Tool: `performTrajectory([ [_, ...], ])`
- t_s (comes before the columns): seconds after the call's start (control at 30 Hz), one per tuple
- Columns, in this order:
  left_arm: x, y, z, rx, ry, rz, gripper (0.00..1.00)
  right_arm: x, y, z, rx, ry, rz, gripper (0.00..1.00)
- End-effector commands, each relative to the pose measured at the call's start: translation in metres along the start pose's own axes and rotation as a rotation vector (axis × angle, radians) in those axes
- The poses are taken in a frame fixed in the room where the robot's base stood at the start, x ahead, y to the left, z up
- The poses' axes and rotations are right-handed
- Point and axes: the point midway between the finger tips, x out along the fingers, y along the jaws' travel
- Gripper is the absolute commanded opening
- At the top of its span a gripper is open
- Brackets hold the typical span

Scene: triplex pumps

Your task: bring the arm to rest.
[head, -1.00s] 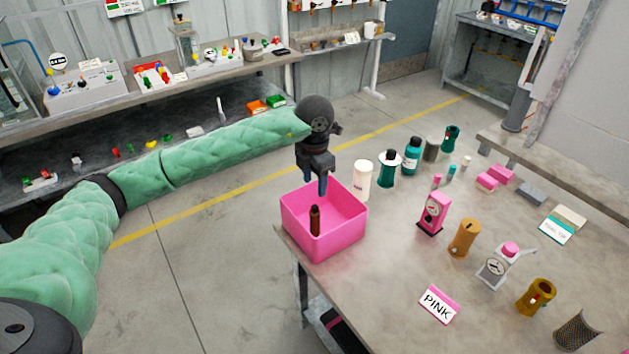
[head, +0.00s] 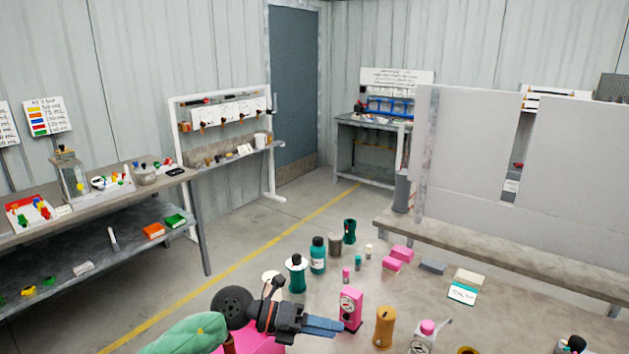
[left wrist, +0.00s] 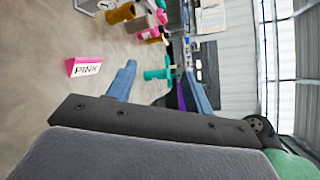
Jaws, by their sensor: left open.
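My left arm, in a green padded sleeve, comes in at the bottom left of the head view. My right gripper is not in view.
A PINK sign (left wrist: 85,67) shows in the left wrist view. Grey panels (head: 470,150) rise behind. Shelves stand at the left.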

Motion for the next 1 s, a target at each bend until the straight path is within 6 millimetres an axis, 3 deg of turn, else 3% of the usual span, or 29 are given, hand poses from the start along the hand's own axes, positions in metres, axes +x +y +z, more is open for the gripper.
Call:
performTrajectory([
  [0.07, 0.006, -0.02, 0.004, -0.061, -0.117, -0.119, 0.52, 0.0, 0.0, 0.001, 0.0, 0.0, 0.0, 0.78],
  [0.2, -0.001, -0.048, 0.021, -0.189, -0.343, -0.305, 0.52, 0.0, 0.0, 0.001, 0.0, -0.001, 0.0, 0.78],
  [0.3, -0.016, -0.056, 0.033, -0.298, -0.51, -0.416, 0.52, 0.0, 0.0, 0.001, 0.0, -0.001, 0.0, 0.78],
  [0.43, -0.043, -0.053, 0.043, -0.46, -0.731, -0.529, 0.52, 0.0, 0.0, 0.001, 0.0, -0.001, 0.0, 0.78],
  [0.6, -0.085, -0.026, 0.043, -0.705, -1.021, -0.624, 0.52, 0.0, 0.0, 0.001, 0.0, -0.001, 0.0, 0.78],
  [0.77, -0.123, 0.017, 0.022, -0.963, -1.284, -0.652, 0.52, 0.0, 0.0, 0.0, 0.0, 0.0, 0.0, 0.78],
  [0.87, -0.142, 0.049, -0.004, -1.138, -1.439, -0.637, 0.52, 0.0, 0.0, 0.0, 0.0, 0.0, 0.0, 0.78],
  [1.0, -0.163, 0.093, -0.055, -1.397, -1.639, -0.575, 0.52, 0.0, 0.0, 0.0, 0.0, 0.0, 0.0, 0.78],
])
